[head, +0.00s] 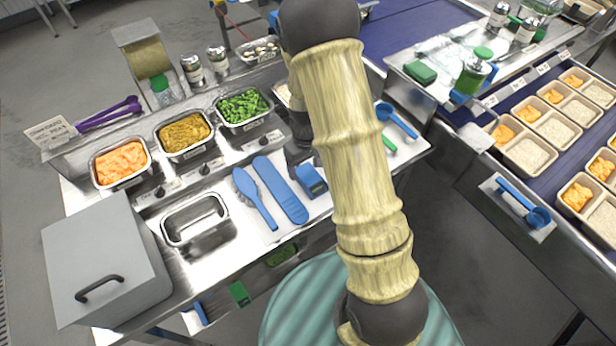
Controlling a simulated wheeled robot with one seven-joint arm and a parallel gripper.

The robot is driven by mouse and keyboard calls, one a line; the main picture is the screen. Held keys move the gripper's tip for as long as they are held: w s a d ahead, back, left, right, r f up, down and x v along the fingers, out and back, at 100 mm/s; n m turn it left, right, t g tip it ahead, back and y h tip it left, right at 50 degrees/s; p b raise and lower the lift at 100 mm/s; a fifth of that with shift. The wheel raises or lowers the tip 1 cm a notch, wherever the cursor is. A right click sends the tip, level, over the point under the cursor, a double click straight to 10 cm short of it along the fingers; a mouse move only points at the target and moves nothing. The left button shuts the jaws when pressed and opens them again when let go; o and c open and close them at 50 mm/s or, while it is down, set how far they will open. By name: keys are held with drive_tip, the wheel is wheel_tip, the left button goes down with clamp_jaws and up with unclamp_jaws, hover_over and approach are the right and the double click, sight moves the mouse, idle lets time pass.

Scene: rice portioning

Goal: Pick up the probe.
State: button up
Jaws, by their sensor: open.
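A small blue device with a dark face (312,181), which looks like the probe, lies on the steel counter (225,235) just left of my arm. It is right of a long blue flat tool (280,190). My gripper (298,154) shows only partly, as a dark shape beside my arm and just beyond the blue device, pointing down toward the counter. My arm hides much of it and its fingertips are hard to make out. It is open, with nothing seen in it.
A blue brush (254,197) lies left of the flat tool. Pans of orange food (121,163), brown food (184,134) and peas (242,107) line the back. An empty pan (195,218) and grey box (105,262) are left. A blue scoop (396,119) lies right of my arm.

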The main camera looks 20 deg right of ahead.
sight(308, 174)
drive_tip(key=f, duration=0.2)
drive_tip(key=f+p, duration=0.1)
drive_tip(key=shift+s+d+f, duration=0.1)
drive_tip(key=shift+d+f, duration=0.1)
drive_tip(key=shift+f, duration=0.8)
drive_tip(key=c, duration=1.1)
drive_tip(key=shift+o, duration=0.2)
drive_tip(key=shift+r, duration=0.1)
wheel_tip(308, 174, up, 10)
drive_tip(key=shift+f+b, duration=0.1)
drive_tip(key=shift+b, duration=0.55)
